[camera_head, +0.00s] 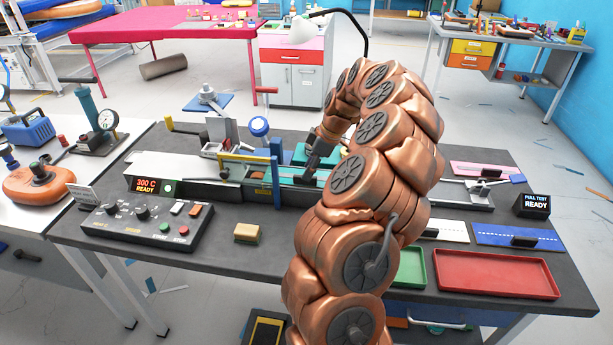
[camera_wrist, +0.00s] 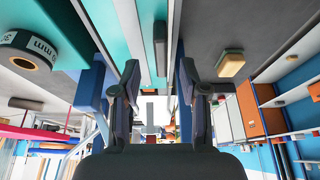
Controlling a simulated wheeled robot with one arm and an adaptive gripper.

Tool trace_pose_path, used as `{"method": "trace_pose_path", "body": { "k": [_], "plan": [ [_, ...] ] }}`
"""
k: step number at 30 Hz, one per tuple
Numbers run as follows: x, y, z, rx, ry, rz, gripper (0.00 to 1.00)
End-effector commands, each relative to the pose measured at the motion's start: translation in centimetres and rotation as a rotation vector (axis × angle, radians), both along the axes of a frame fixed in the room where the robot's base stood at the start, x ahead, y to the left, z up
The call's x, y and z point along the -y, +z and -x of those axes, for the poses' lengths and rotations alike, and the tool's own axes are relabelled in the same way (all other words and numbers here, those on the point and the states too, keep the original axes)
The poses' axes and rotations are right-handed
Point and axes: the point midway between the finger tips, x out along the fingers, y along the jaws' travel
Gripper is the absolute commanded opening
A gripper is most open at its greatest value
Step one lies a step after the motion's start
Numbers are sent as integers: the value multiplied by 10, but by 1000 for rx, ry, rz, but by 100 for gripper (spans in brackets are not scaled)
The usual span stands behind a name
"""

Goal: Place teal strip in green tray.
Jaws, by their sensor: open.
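A narrow teal strip (camera_wrist: 147,40) shows at the top of the wrist view, in line with the gap between my fingers. In the head view a teal band (camera_head: 322,174), likely the same strip, lies by the machine and is partly covered by my gripper. My gripper (camera_head: 310,172) points down at the right of the machine's blue post. In the wrist view my gripper (camera_wrist: 155,95) has its fingers apart with nothing seen held between them. The green tray (camera_head: 411,270) stands at the bench's front, partly hidden behind my arm; its visible floor is bare.
A red tray (camera_head: 495,275) stands right of the green one. The heated machine (camera_head: 190,180) with its blue post (camera_head: 276,165) is close to my gripper. A control box (camera_head: 148,218) and a yellow block (camera_head: 246,233) are at the left front. A blue board (camera_head: 520,236) lies behind the red tray.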

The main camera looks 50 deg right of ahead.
Motion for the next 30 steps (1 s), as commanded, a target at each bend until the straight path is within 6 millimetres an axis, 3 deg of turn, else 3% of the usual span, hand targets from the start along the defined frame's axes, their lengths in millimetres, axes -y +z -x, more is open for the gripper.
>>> {"method": "trace_pose_path", "body": {
  "k": [6, 13, 25, 30],
  "plan": [
    [-6, -21, -6, -3, 2, -2, 44],
    [-6, -23, -7, -2, 1, -1, 43],
    [-6, -23, -7, -2, 1, -1, 1],
    [-6, -23, -7, -2, 1, -1, 0]
  ]
}}
